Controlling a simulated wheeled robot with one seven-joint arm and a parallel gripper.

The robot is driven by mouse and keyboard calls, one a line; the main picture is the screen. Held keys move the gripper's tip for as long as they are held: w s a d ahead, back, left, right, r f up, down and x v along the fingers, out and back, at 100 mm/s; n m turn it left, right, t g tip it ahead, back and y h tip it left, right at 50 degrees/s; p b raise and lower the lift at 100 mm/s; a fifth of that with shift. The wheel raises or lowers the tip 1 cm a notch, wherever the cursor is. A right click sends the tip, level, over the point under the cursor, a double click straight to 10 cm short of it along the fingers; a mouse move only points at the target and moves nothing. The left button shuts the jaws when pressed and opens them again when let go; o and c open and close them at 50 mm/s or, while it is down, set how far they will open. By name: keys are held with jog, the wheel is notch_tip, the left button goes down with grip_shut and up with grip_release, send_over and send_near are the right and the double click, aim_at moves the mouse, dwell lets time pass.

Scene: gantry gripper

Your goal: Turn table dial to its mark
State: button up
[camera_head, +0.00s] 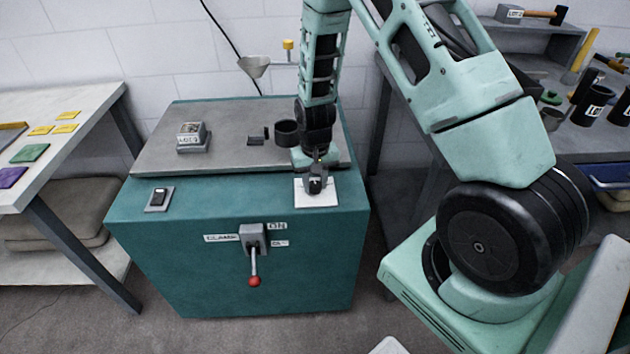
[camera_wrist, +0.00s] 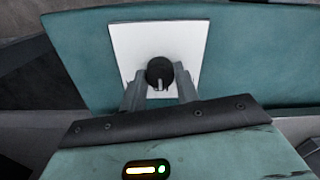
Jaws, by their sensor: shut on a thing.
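The table dial is a small black knob (camera_wrist: 160,72) with a light pointer line, in the middle of a white square plate (camera_wrist: 188,42) in the wrist view. In the head view the white plate (camera_head: 304,199) lies at the right front of the teal cabinet's top. My gripper (camera_wrist: 161,88) comes at the knob from above, with one finger on each side, shut on it. In the head view my gripper (camera_head: 317,180) covers much of the knob. The pointer line faces toward my gripper's palm. I cannot make out a mark on the plate.
The teal cabinet (camera_head: 190,260) carries a grey slab with a labelled block (camera_head: 192,136) and a black cup (camera_head: 287,132). A rocker switch (camera_head: 159,197) sits at front left. A red-tipped clamp lever (camera_head: 254,268) hangs on the front face. Tables stand at both sides.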

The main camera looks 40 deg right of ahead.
aim_at(315, 184)
jog(key=o, duration=1)
jog(key=shift+c, duration=0.2)
jog(key=shift+r, duration=0.1)
notch_tip(315, 184, up, 17)
jog(key=shift+r, duration=0.15)
jog(key=s+a+r+n+y+p, duration=0.1)
jog(key=s+a+r+n, duration=0.3)
jog(key=s+a, duration=0.55)
jog(key=s+a+r+n+p, duration=0.1)
jog(key=s+a+r+n, duration=0.4)
jog(key=a, duration=0.7)
jog(key=s+a+n, duration=0.3)
jog(key=s, duration=0.7)
jog(key=shift+f, duration=0.35)
